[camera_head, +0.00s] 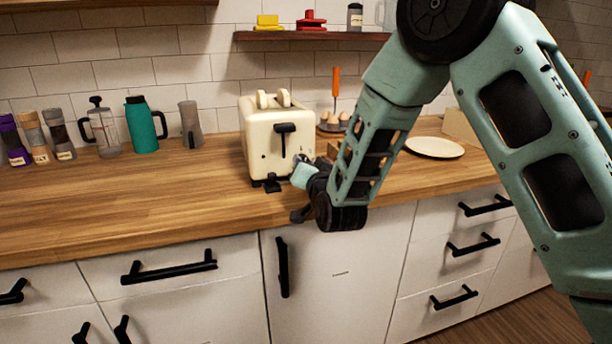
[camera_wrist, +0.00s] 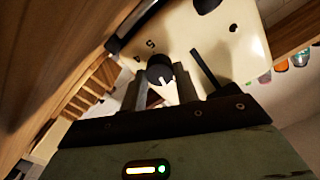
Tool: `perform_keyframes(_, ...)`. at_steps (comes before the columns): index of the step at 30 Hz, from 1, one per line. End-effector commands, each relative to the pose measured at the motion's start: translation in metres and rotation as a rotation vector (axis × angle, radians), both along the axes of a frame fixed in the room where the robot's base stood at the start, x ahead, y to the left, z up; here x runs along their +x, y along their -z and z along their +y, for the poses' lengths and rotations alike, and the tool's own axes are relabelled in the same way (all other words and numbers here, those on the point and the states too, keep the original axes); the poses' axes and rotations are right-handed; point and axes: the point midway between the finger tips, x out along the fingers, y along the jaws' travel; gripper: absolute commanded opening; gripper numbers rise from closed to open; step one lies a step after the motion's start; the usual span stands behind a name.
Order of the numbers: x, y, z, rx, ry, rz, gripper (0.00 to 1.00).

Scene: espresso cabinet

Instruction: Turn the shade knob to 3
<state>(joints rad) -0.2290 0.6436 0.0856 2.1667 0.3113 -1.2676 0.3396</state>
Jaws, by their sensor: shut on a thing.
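The cream toaster (camera_head: 262,142) stands on the wooden counter with two slices in its top slots. It also fills the upper part of the wrist view (camera_wrist: 225,50). Its dark round shade knob (camera_wrist: 158,68) sits on the front face and bears a white pointer mark towards the bottom of the picture. The numerals 5 and 4 show at the knob's upper left; other numerals are hidden. My gripper (camera_wrist: 162,90) is shut on the knob, one finger on each side. In the head view my gripper (camera_head: 301,170) is at the toaster's lower right front.
The black toaster lever (camera_head: 285,129) stands out above my gripper. A teal jug (camera_head: 144,128), a glass press (camera_head: 101,128) and several jars are at the left. A white plate (camera_head: 434,147) lies at the right. The counter's front left is clear.

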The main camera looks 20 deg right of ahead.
Motion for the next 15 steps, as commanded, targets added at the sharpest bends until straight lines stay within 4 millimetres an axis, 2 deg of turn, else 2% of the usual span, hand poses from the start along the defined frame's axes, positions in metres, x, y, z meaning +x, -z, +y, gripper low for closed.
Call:
perform_keyframes(1, 0.0002, 0.0054, -0.0013, 0.045, 0.002, -0.004, 0.08)
perform_keyframes(15, 0.0000, 0.0063, -0.0022, 0.492, 0.002, -0.005, 0.08)
